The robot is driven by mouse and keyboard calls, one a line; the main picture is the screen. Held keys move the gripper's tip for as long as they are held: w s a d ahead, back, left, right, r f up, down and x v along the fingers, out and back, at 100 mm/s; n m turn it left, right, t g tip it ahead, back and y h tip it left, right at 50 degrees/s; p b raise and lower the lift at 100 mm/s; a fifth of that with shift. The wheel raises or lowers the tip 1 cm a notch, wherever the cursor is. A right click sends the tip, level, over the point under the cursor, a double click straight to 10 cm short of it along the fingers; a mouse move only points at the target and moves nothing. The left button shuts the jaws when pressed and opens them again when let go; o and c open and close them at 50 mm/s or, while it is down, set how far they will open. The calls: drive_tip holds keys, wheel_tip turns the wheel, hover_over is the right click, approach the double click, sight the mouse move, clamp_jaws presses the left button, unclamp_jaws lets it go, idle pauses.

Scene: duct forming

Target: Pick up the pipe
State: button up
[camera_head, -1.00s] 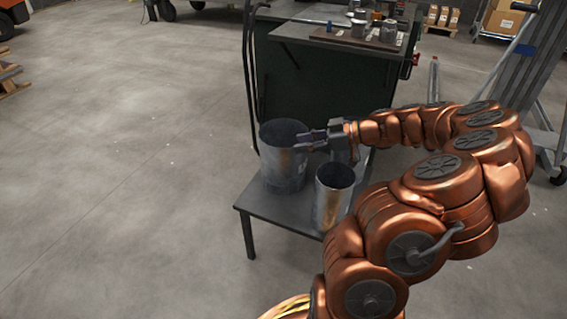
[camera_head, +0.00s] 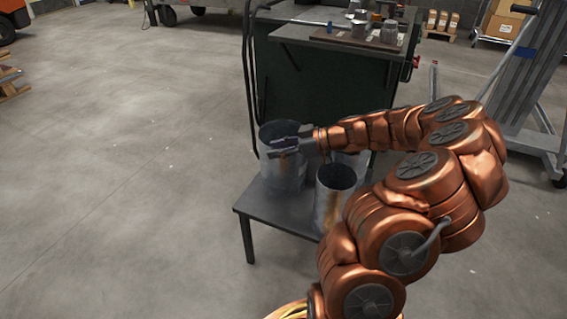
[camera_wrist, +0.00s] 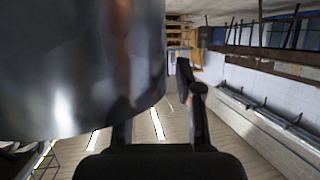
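Several grey metal pipes stand upright on a low dark table (camera_head: 262,205). The widest pipe (camera_head: 284,175) is at the left. A narrower pipe (camera_head: 331,203) stands in front at the right, and another (camera_head: 352,161) is partly hidden behind my arm. My gripper (camera_head: 274,147) is at the rim of the widest pipe, its fingers apart. In the wrist view a shiny metal pipe (camera_wrist: 80,80) fills the upper left and hides most of the left finger. The right finger stands apart to the right of it. I cannot tell whether either finger touches.
A dark green workbench (camera_head: 325,80) with cans and tools on top stands right behind the table. A grey metal lift frame (camera_head: 525,75) is at the right.

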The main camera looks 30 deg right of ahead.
clamp_jaws()
idle(0.6)
